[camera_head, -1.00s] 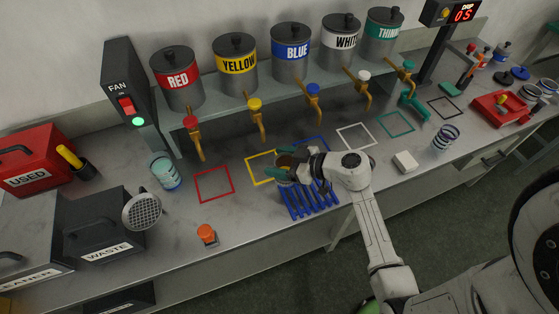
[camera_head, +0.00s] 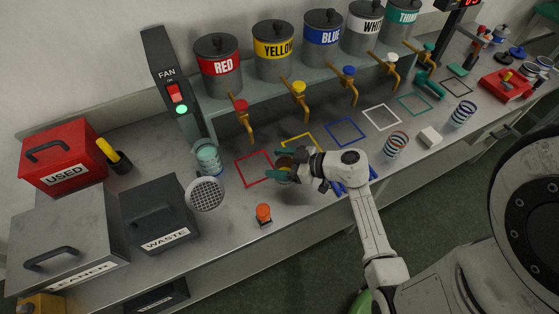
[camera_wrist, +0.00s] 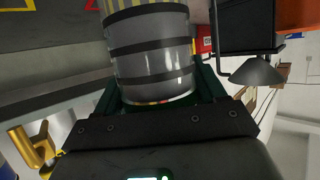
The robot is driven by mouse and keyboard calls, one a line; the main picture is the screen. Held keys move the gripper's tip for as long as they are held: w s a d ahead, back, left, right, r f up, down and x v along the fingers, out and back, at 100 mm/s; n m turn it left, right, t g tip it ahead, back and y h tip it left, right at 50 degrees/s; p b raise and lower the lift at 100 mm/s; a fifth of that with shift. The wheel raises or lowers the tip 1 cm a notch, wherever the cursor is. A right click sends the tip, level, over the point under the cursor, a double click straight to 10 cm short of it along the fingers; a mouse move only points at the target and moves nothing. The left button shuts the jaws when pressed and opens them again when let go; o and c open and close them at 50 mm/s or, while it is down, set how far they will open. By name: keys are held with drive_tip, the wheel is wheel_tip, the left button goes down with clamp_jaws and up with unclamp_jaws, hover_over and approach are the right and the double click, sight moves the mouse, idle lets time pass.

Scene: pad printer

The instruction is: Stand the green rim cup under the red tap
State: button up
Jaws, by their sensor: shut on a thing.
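My gripper (camera_head: 280,174) is shut on a cup (camera_wrist: 150,50) with dark bands, which fills the middle of the wrist view between the dark green fingers. In the head view the held cup (camera_head: 285,163) is partly hidden by the fingers, and its rim colour cannot be told. The red tap (camera_head: 243,115) hangs below the can labelled RED (camera_head: 218,67). A red square outline (camera_head: 241,170) is marked on the counter below it. My gripper and the cup are just right of this square, near its right edge, toward the yellow square (camera_head: 289,140).
A teal-banded container (camera_head: 207,158) and a round mesh disc (camera_head: 205,194) stand left of the red square. An orange-topped item (camera_head: 264,214) is in front. Banded cups (camera_head: 396,145) and (camera_head: 463,113) stand to the right. The red square looks empty.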

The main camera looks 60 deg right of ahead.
drive_tip(key=shift+w+f+b, duration=0.2)
drive_tip(key=shift+f, duration=0.45)
drive_tip(key=shift+w+f+b, duration=0.2)
drive_tip(key=shift+f, duration=0.4)
drive_tip(key=shift+w+f+b, duration=0.2)
drive_tip(key=shift+f+b, duration=0.05)
drive_tip(key=shift+b, duration=0.05)
drive_tip(key=w+b, duration=0.4)
drive_tip(key=w, duration=0.1)
drive_tip(key=shift+w+d+f+b, duration=0.1)
drive_tip(key=shift+d+b, duration=0.2)
drive_tip(key=shift+w+r, duration=0.3)
drive_tip(key=shift+w, duration=0.45)
drive_tip(key=shift+w+d+f+p, duration=0.1)
drive_tip(key=shift+w+p, duration=0.2)
drive_tip(key=shift+w, duration=0.7)
drive_tip(key=shift+w+d+f+p, duration=0.1)
drive_tip(key=shift+w+p, duration=0.2)
drive_tip(key=shift+w, duration=0.65)
drive_tip(key=shift+p, duration=0.6)
drive_tip(key=o, duration=1.3)
